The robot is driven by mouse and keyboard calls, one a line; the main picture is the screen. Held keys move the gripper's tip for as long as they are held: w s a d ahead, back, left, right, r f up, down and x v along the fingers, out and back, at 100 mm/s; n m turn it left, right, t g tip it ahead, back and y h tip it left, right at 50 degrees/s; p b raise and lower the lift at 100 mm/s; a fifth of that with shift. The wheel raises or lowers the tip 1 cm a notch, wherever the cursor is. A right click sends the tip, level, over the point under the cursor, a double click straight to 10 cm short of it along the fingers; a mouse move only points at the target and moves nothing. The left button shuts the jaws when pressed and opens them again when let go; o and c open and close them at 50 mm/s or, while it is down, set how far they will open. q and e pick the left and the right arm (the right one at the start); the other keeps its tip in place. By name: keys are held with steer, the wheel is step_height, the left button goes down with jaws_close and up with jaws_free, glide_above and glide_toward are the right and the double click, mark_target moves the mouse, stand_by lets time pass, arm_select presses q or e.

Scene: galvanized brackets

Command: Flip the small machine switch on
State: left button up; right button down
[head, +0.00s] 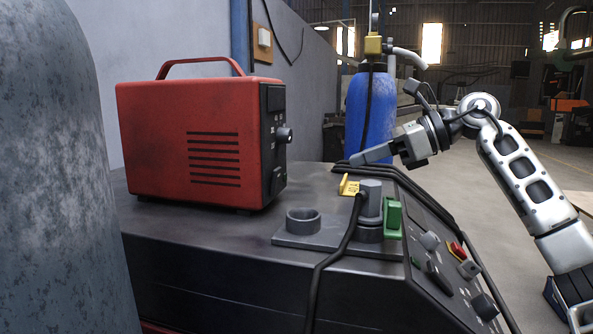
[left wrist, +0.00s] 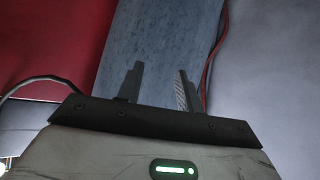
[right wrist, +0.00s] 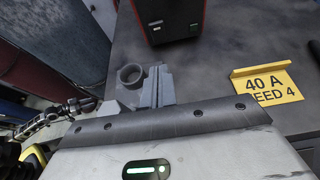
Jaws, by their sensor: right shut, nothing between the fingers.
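The small red machine (head: 195,140) stands on the bench at the left of the head view. Its narrow black front panel (head: 273,140) faces right, with a round knob (head: 284,135) halfway up. The panel is seen edge-on, so the switch position cannot be told. In the right wrist view the lower machine front (right wrist: 172,20) shows at the top. My right gripper (head: 354,159) is shut and empty, to the right of the panel and apart from it; its fingers (right wrist: 157,84) touch each other. My left gripper (left wrist: 158,84) is open and empty, outside the head view.
A grey plate (head: 290,240) carries an empty ring holder (head: 303,220) and a grey post (head: 371,198) with a cable. A yellow sign (right wrist: 266,84) stands nearby. A sloped panel (head: 450,265) holds several controls. A grey cylinder (head: 60,180) fills the left; a blue cylinder (head: 369,115) stands behind.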

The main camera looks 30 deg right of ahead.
steer(key=p, duration=0.3)
glide_toward(279, 176)
steer(key=f, duration=0.1)
steer(key=w+a+f, duration=0.1)
steer(key=f, duration=0.1)
steer(key=shift+w+a, duration=0.25)
steer(key=shift+w, duration=0.1)
steer(key=shift+w+a+r+p, duration=0.3)
steer(key=shift+w+a+p, duration=0.2)
steer(key=shift+w+a, duration=0.3)
arm_select(q)
steer(key=shift+s+a+r+m+y, duration=0.25)
steer(key=shift+a+r, duration=0.2)
steer(key=shift+r, duration=0.25)
arm_select(e)
steer(key=shift+w+a+f, duration=0.1)
steer(key=shift+w+a, duration=0.25)
steer(key=shift+w, duration=0.25)
